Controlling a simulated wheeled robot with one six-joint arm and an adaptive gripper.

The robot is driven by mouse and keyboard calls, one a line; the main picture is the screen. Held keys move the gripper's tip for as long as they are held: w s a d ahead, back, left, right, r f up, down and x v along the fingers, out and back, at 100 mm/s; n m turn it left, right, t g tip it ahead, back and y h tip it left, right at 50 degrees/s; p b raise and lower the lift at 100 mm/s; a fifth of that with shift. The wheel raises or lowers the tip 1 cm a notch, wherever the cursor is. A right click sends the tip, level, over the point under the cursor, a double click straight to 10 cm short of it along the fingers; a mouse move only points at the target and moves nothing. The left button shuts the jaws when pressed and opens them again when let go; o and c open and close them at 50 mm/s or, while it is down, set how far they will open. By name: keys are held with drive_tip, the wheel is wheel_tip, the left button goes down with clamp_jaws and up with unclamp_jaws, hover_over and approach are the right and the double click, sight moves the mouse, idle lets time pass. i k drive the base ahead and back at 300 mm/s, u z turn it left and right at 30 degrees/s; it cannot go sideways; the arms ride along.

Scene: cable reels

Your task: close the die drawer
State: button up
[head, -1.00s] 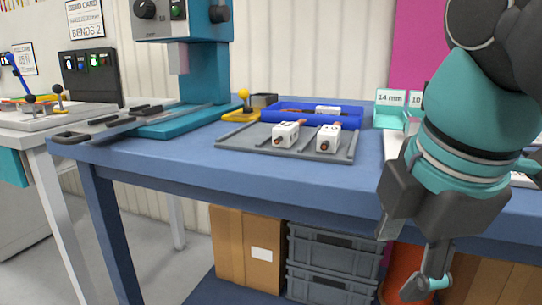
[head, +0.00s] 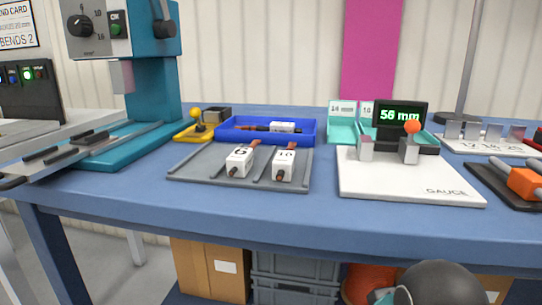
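No drawer can be made out for certain in the head view. Two white blocks marked with numbers, the left block (head: 240,161) and the right block (head: 284,165), lie on a grey slotted tray (head: 205,168) on the blue workbench (head: 290,212). A teal press (head: 152,90) stands behind and left of the tray. Only a dark rounded part of my arm shows at the bottom edge, below the bench front. My gripper's fingers cannot be seen there.
A blue bin (head: 225,133) sits behind the tray. A white gauge (head: 405,182) reading 56 mm stands right of it, with teal boxes (head: 341,130) behind. Grey crates (head: 295,265) and a cardboard box (head: 205,268) are under the bench. The bench's front strip is clear.

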sight(33, 167)
drive_tip(key=k, duration=1)
drive_tip(key=z, duration=1)
drive_tip(key=i, duration=0.85)
drive_tip(key=u, duration=2.95)
drive_tip(key=i, duration=0.5)
